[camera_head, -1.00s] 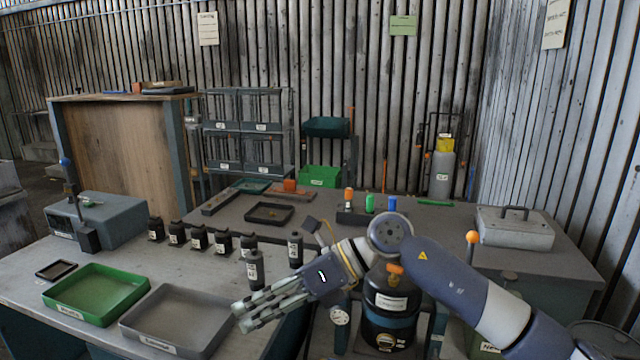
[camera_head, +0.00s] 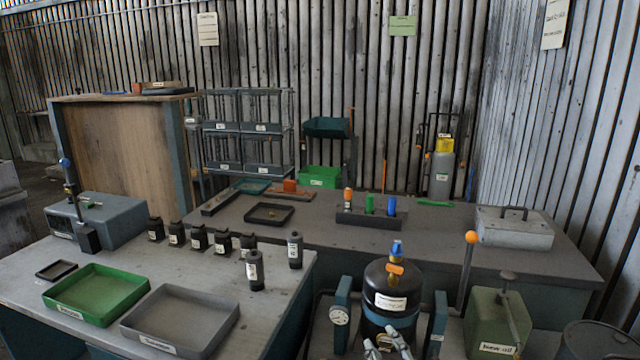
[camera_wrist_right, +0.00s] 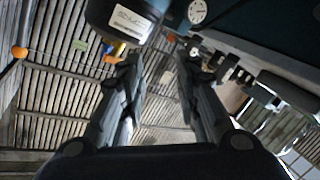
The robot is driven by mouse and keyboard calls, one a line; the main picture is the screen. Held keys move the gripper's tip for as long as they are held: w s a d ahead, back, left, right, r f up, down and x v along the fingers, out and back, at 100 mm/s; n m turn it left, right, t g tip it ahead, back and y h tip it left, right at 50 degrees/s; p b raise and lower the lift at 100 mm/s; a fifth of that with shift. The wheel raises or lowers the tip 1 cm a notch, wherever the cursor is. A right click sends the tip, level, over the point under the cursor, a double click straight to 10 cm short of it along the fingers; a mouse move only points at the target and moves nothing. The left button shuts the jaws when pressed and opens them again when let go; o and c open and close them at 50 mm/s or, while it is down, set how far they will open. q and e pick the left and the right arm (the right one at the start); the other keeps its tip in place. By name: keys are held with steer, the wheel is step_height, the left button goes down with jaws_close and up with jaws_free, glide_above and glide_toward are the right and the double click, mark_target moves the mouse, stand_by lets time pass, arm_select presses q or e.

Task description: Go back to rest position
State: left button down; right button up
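My right gripper (camera_head: 387,345) shows only by its fingertips at the bottom edge of the head view, in front of the black tank (camera_head: 391,299). In the right wrist view (camera_wrist_right: 158,62) its two fingers are apart with nothing between them, so it is open and empty. The tank's lower part is partly hidden behind the fingertips; I cannot tell whether they touch it. The tank also shows at the top of the wrist view (camera_wrist_right: 126,20). My left gripper is not in view.
The left table holds a green tray (camera_head: 97,309), a grey tray (camera_head: 181,340) and several black bottles (camera_head: 199,237). The back bench (camera_head: 430,229) has a rack with coloured bottles (camera_head: 369,219) and a grey case (camera_head: 514,232). A green oil can (camera_head: 497,315) stands right of the tank.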

steer(key=s+d+f+m+g+h, duration=0.1)
steer(key=s+d+f+m+g, duration=0.15)
steer(key=s+f, duration=0.4)
steer(key=s+d+f+m+g+h, duration=0.1)
steer(key=s+d+f+m+g, duration=0.2)
steer(key=s+f, duration=0.35)
steer(key=s+d+f+g, duration=0.1)
steer(key=s+f+g, duration=0.25)
steer(key=s, duration=0.45)
steer(key=s+d+f+g, duration=0.2)
steer(key=s+f+g, duration=0.15)
steer(key=s, duration=0.45)
step_height(320, 180, down, 25)
steer(key=g, duration=0.1)
steer(key=s+d+f+g, duration=0.1)
steer(key=s+d+f, duration=0.1)
steer(key=s+f, duration=1.5)
steer(key=shift+s+d, duration=0.3)
steer(key=shift+s, duration=0.3)
steer(key=shift+g, duration=0.25)
steer(key=shift+c, duration=0.6)
